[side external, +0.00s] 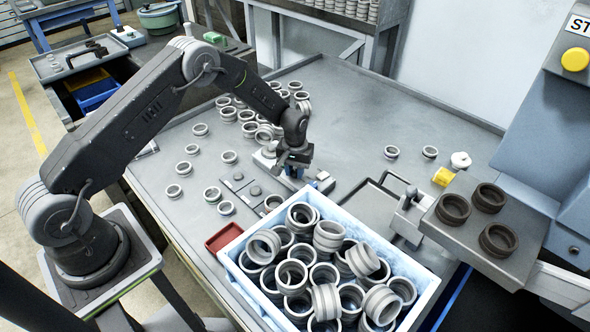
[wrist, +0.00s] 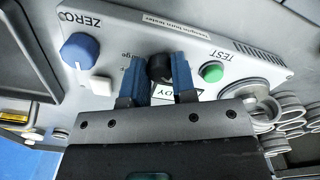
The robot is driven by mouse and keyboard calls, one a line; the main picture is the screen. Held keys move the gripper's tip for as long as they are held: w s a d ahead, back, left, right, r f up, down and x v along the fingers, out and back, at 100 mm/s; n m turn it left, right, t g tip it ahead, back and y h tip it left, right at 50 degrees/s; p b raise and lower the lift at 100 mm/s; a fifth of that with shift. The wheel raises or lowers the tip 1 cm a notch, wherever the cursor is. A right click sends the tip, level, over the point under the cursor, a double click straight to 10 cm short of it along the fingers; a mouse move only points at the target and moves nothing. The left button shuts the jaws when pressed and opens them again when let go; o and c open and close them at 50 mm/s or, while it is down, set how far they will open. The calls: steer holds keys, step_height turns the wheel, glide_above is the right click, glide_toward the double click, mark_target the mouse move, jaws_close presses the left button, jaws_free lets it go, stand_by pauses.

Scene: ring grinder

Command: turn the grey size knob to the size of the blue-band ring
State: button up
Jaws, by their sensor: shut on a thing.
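My gripper (wrist: 159,62) has its two blue fingers on either side of a dark, nearly black knob (wrist: 160,70) on a grey panel in the wrist view. It is shut on this knob. In the side view my gripper (side external: 296,174) is low over the middle of the table, and the knob is hidden there. Many grey rings lie loose on the table, such as one ring (side external: 229,156). I cannot make out a blue band on any ring.
The panel also has a blue ZERO knob (wrist: 80,51), a white square button (wrist: 100,85) and a green TEST button (wrist: 211,72). A white crate (side external: 238,275) full of rings stands in front. A block (side external: 462,235) with three brown rings is at right.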

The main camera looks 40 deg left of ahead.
stand_by(0.3)
steer(key=o, duration=0.9)
steer(key=shift+o, duration=0.2)
step_height(320, 180, up, 14)
step_height(320, 180, up, 10)
steer(key=m+t, duration=0.1)
glide_above(295, 171)
steer(key=s+d, duration=0.2)
steer(key=s, duration=0.2)
steer(key=s+d+r+m+t, duration=0.1)
steer(key=s+r+t, duration=0.1)
steer(key=s+r, duration=0.6)
steer(key=s+d+r+m+t, duration=0.1)
steer(key=s+r, duration=0.1)
steer(key=s, duration=0.8)
steer(key=s+d+r+m+t, duration=0.1)
steer(key=s+m, duration=0.1)
steer(key=s, duration=0.8)
steer(key=shift+d+r+t, duration=0.2)
steer(key=shift+r+t, duration=0.1)
steer(key=shift+r, duration=0.1)
